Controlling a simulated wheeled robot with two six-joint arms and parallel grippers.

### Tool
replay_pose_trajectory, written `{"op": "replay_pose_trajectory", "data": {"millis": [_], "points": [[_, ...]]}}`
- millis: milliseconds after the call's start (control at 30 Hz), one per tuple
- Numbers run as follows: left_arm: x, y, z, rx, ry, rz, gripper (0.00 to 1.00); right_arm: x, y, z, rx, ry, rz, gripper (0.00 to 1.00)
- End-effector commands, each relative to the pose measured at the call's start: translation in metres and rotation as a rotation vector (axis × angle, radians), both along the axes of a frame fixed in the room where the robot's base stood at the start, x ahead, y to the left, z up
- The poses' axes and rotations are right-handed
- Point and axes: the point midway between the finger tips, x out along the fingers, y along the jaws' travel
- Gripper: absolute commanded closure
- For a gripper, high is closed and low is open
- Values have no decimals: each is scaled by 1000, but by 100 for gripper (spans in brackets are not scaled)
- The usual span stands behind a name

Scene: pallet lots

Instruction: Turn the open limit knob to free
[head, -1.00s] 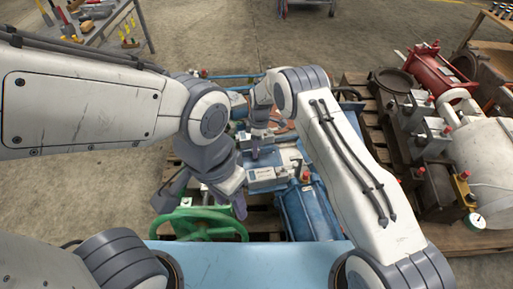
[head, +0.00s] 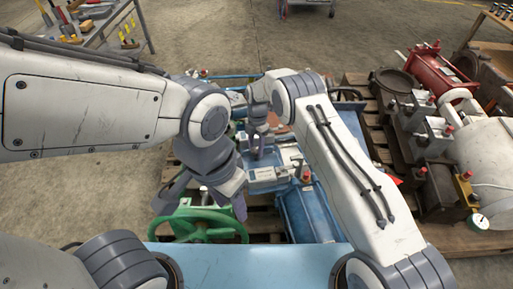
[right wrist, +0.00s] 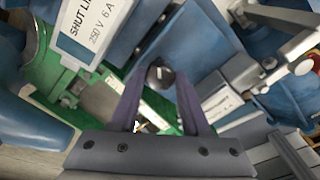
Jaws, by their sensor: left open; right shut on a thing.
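A dark round knob (right wrist: 160,76) shows in the right wrist view between the fingertips of my right gripper (right wrist: 160,88), which is shut on it. The mark it points to is too small to read. A white label (right wrist: 92,30) reading "SHUT LI… 250 V 6 A" is at the upper left, and another label (right wrist: 220,101) is to the right of the knob. In the head view my right gripper (head: 256,153) reaches down over the pale switch box area, and the knob is hidden there. My left gripper (head: 203,206) is open and empty, above the green handwheel.
The green handwheel (head: 205,228) lies below my left gripper. A second pallet with a red cylinder (head: 440,70) and a white tank (head: 492,155) is at the right.

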Motion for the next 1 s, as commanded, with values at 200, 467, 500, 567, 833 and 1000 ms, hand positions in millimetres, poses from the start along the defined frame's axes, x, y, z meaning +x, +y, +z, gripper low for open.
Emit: {"op": "replay_pose_trajectory", "data": {"millis": [200,467,500,567,833,1000], "points": [[0,0,-3,0,0,0,50,1,1,0,17,1,207,100],[0,0,-5,0,0,0,50,1,1,0,36,6,445,100],[0,0,-5,0,0,0,50,1,1,0,38,7,477,100],[0,0,-5,0,0,0,50,1,1,0,43,7,523,100],[0,0,-5,0,0,0,50,1,1,0,56,11,687,100],[0,0,-5,0,0,0,50,1,1,0,60,12,746,100]]}}
